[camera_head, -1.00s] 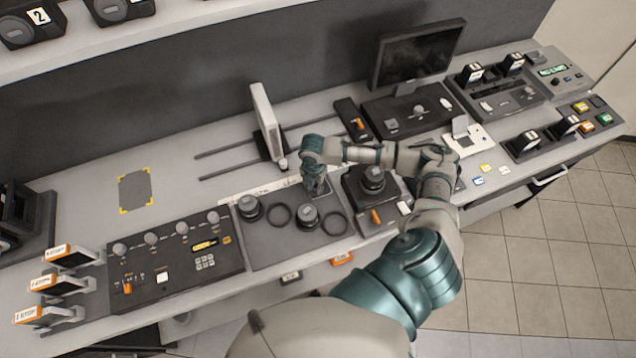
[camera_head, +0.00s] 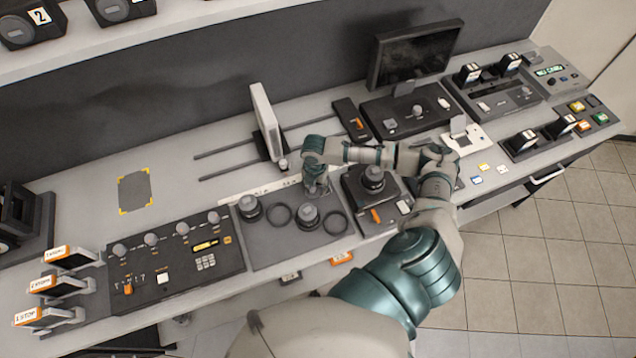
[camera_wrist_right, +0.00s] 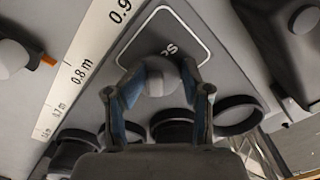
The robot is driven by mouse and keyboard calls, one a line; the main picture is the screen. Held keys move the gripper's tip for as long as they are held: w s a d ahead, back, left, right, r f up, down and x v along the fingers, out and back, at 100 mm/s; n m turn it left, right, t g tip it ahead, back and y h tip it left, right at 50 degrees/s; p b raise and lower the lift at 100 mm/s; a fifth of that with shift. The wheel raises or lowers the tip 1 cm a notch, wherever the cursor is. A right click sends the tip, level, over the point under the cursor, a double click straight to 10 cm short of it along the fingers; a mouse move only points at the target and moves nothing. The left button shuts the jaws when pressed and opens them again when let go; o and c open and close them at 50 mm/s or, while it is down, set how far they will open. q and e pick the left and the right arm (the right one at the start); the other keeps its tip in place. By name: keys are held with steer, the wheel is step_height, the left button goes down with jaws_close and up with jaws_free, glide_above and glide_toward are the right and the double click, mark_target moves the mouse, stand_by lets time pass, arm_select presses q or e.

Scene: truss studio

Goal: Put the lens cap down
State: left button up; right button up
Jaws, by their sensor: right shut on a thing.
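My right gripper (camera_head: 316,187) is over the back part of the dark lens panel (camera_head: 262,256). In the right wrist view its two blue-padded fingers (camera_wrist_right: 160,82) are closed on a grey rounded piece, the lens cap (camera_wrist_right: 158,70). The cap is over or at a white-outlined area (camera_wrist_right: 200,46) on the panel, whose lettering is partly covered and ends in "PS". I cannot tell whether the cap touches the panel. In the head view the gripper hides the cap. My left gripper is not in view.
Two dark lenses (camera_head: 250,208) (camera_head: 308,217) and two black rings (camera_head: 279,215) (camera_head: 335,223) stand close in front of the gripper. A white ruler strip (camera_wrist_right: 82,75) runs behind the panel. A joystick box (camera_head: 373,197) is on the right, an upright white panel (camera_head: 265,120) behind.

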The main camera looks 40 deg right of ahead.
mark_target(317, 188)
steer(key=shift+a+r, duration=0.1)
steer(key=shift+d, duration=0.75)
steer(key=shift+d+r, duration=0.1)
steer(key=shift+r, duration=0.15)
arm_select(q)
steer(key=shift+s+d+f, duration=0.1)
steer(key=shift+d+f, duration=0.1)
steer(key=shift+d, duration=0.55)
arm_select(e)
step_height(317, 188, up, 12)
steer(key=shift+a, duration=0.3)
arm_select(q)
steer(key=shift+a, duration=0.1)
arm_select(e)
steer(key=shift+a, duration=0.2)
